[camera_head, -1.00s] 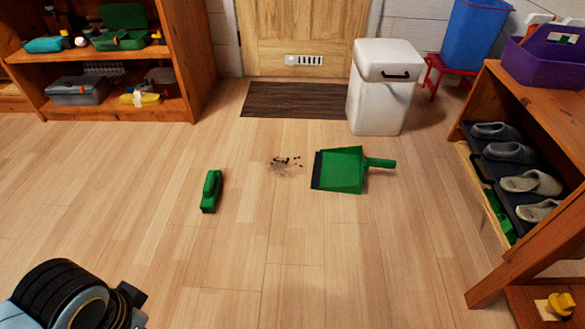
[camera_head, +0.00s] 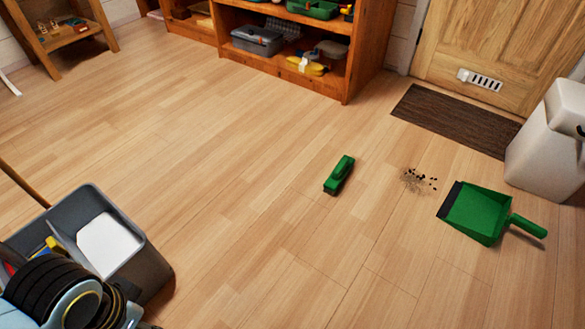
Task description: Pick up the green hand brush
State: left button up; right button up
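The green hand brush (camera_head: 340,174) lies on the wooden floor near the middle of the head view, its length slanting up to the right. A green dustpan (camera_head: 478,213) lies to its right with its handle pointing right. A small heap of dark debris (camera_head: 418,179) is on the floor between them. Part of my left arm shows at the lower left corner, far from the brush. Neither gripper's fingers can be seen.
A grey bin with compartments (camera_head: 150,262) stands at the lower left, next to my arm. A wooden shelf (camera_head: 370,50), a dark doormat (camera_head: 455,121) and a white bin (camera_head: 545,150) stand or lie at the back. The floor around the brush is clear.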

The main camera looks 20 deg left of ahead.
aim_at(334, 182)
jog(key=i+u, duration=0.25)
jog(key=i, duration=0.4)
jog(key=i+u, duration=0.25)
jog(key=i, duration=0.45)
jog(key=l, duration=0.05)
